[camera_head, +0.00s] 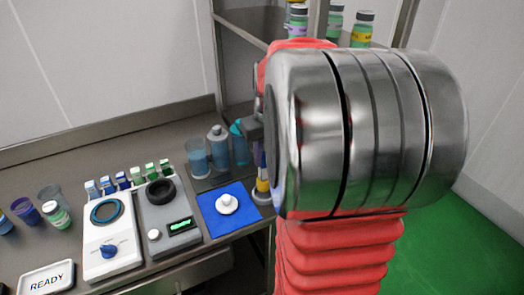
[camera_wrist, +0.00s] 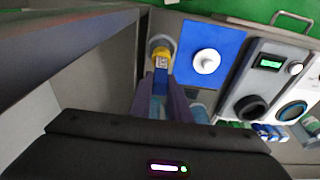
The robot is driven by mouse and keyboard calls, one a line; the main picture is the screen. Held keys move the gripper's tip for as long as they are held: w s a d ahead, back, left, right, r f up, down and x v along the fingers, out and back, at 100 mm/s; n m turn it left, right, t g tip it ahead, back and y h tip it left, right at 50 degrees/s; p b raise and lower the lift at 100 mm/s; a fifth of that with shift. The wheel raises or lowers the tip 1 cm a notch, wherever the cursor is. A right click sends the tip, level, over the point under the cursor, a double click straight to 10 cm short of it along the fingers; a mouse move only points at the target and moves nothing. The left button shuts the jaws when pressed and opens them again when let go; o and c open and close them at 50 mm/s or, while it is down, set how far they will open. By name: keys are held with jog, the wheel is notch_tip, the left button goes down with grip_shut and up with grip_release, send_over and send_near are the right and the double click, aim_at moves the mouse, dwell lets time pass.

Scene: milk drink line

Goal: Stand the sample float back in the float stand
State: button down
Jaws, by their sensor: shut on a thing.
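The sample float, blue with a yellow band, shows in the head view (camera_head: 262,172) just left of my metal wrist. In the wrist view it shows (camera_wrist: 161,59) between and beyond my fingertips. My gripper (camera_wrist: 162,82) is shut on it; in the head view the gripper is mostly hidden behind my arm. A round grey holder, which looks like the float stand (camera_head: 261,197), is under the float's lower end and also shows in the wrist view (camera_wrist: 154,41). The float looks about upright. I cannot tell whether its lower end is inside the stand or just above it.
A blue mat (camera_head: 209,212) with a white knobbed disc (camera_head: 227,203) lies left of the stand. Bottles and cups (camera_head: 217,140) stand behind it. A grey device (camera_head: 170,235) and a white device (camera_head: 107,255) are further left. A shelf post is close on the right.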

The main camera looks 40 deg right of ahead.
aim_at(264, 179)
jog(key=shift+f, duration=1.25)
jog(key=shift+s+f, duration=0.1)
jog(key=shift+f, duration=0.5)
dwell(0.9)
jog(key=c, duration=1.9)
grip_release()
jog(key=shift+c, duration=0.2)
jog(key=shift+r, duration=0.15)
notch_tip(264, 179, up, 11)
jog(key=s, duration=0.2)
jog(key=shift+a, duration=0.2)
jog(key=shift+w+f, duration=0.1)
jog(key=shift+f, duration=0.15)
